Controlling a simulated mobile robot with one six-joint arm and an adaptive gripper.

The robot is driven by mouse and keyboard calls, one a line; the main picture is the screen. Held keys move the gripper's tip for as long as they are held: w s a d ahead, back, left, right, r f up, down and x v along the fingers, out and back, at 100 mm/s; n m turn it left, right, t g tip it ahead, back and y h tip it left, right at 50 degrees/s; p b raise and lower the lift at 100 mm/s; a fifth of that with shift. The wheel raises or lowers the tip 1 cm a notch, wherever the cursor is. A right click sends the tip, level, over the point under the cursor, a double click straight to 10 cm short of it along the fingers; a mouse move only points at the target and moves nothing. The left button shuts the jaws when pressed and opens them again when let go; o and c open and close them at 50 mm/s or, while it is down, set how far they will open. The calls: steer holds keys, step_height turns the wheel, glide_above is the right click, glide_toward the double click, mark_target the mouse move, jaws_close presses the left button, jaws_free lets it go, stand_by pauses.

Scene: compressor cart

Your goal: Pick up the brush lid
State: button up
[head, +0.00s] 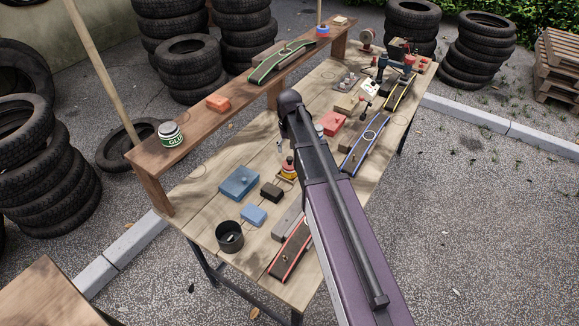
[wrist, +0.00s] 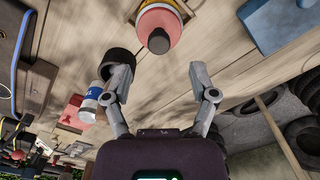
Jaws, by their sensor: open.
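I cannot make out for certain which object is the brush lid. In the wrist view a dark, round cap-like piece (wrist: 119,63) shows at the left fingertip; whether they touch is unclear. A white and blue can (wrist: 89,101) lies in view just left of that finger. A rounded red-orange item with a dark knob (wrist: 158,40) stands ahead, beyond the fingertips. My gripper (wrist: 163,82) is open, with bare wooden tabletop showing between its fingers. In the head view my arm hides the gripper's fingers. A glue can (head: 170,133) stands on the raised shelf.
The workbench (head: 203,207) carries a blue box (head: 240,182), a smaller blue block (head: 253,215), a black cup (head: 229,237) and a red box (head: 331,123). The raised wooden shelf (head: 235,92) runs along its far-left side. Stacked tyres (head: 190,65) stand behind.

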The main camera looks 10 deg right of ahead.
mark_target(290, 158)
steer(key=shift+f, duration=0.1)
stand_by(0.3)
steer(key=shift+s+f+b, duration=0.2)
steer(key=shift+f+b, duration=2.35)
steer(key=shift+b, duration=0.05)
steer(key=shift+c, duration=0.2)
jaws_close()
